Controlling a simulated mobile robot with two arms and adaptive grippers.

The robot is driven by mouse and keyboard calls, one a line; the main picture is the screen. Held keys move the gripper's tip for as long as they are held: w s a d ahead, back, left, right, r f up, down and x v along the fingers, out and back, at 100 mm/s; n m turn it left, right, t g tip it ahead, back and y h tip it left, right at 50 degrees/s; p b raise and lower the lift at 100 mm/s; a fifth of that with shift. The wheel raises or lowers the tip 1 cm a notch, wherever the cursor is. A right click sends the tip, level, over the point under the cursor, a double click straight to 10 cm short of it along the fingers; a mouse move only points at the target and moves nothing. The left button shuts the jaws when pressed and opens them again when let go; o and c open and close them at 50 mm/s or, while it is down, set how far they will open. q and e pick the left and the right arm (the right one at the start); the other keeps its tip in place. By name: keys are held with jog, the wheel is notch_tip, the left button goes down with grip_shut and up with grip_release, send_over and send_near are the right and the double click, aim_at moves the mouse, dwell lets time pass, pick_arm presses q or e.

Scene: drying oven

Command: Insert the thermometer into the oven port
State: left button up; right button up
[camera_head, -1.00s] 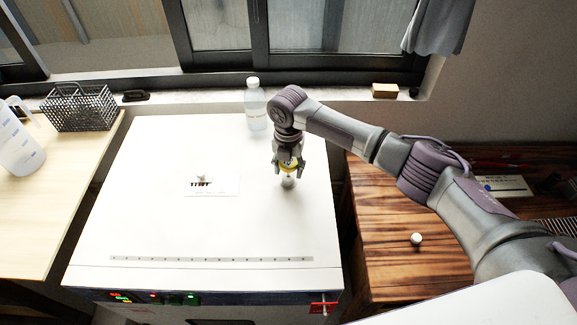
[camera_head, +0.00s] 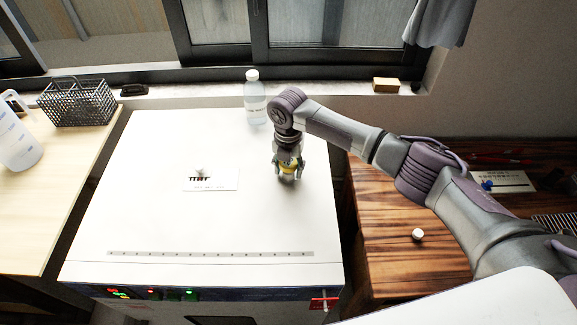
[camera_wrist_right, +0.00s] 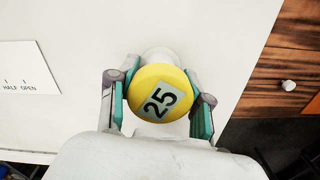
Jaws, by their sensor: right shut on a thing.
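The thermometer (camera_wrist_right: 158,98) has a round yellow head marked "25"; it also shows in the head view (camera_head: 290,160). My right gripper (camera_head: 289,170) is shut on it, with a finger on each side of the head in the right wrist view (camera_wrist_right: 160,105). They are at the right part of the white oven's (camera_head: 150,215) top. A round white port (camera_wrist_right: 160,54) shows partly behind the yellow head in the wrist view. The thermometer's stem is hidden, so I cannot tell how deep it sits in the port. My left gripper is not in view.
A clear bottle (camera_head: 255,100) stands behind my right gripper at the oven's back edge. A label card (camera_head: 222,184) with a small white knob (camera_head: 199,171) lies to the left. A wooden cabinet (camera_head: 395,270) with a white knob (camera_head: 417,234) is at the right. The oven's front top is clear.

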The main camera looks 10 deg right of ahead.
jog(key=shift+f+b, duration=0.45)
jog(key=shift+f, duration=0.35)
jog(key=o, duration=1.2)
notch_tip(320, 180, up, 12)
jog(key=shift+f, duration=0.1)
